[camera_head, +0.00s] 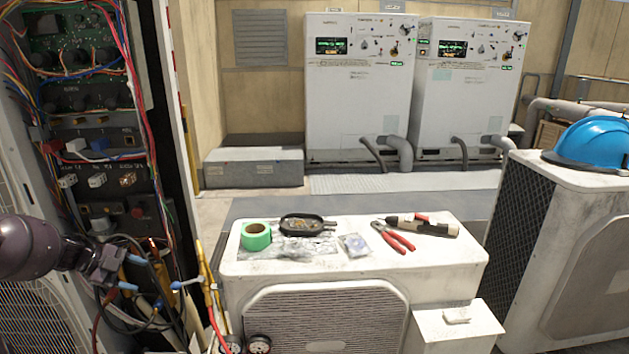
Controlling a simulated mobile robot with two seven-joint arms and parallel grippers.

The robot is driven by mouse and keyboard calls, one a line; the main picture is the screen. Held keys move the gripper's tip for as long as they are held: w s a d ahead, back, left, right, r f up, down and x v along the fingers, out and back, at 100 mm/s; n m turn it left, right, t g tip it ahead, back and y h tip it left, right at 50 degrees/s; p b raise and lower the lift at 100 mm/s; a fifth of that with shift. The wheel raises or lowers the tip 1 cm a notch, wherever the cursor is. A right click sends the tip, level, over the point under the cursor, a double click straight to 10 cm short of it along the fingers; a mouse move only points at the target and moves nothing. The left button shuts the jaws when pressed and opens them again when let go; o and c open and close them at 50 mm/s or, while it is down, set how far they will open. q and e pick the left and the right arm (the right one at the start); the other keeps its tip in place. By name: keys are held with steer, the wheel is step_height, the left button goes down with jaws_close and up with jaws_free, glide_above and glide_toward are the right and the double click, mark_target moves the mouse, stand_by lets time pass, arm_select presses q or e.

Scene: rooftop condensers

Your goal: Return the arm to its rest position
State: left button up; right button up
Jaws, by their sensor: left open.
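My left arm (30,246) comes in from the left edge, dark purple and rounded. My left gripper (130,272) is open, in front of the lower part of the open electrical cabinet (157,100). Nothing shows clearly between its fingers. Hoses and cables hang close behind and below it, and I cannot tell whether it touches any of them. My right gripper is not in view.
A white condenser unit (455,262) stands in front, with green tape (256,236), a black tray (309,221), red pliers (393,237) and a screwdriver-like tool (430,227) on top. A blue hard hat (597,143) sits on the right unit. Gauges (259,344) hang below.

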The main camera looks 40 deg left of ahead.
arm_select(q)
steer(key=d+f+n+y, duration=0.1)
steer(key=d+f+y, duration=0.35)
steer(key=f, duration=0.35)
steer(key=s+d+f+n, duration=0.1)
steer(key=d+f, duration=0.2)
steer(key=d, duration=0.3)
steer(key=s+d+f+n+p, duration=0.1)
steer(key=d+f+n, duration=0.15)
steer(key=d, duration=0.35)
steer(key=s+d+f, duration=0.1)
steer(key=d+f, duration=0.3)
steer(key=d, duration=0.3)
steer(key=w+d+r+n+t+p, duration=0.1)
steer(key=d+r+n, duration=0.2)
steer(key=d, duration=1)
steer(key=w+d+r+n+p, duration=0.1)
steer(key=d+r+n, duration=0.2)
steer(key=d, duration=1)
steer(key=shift+d+r+n+t+p, duration=0.3)
steer(key=shift+d+n+t, duration=0.1)
steer(key=shift+n, duration=0.75)
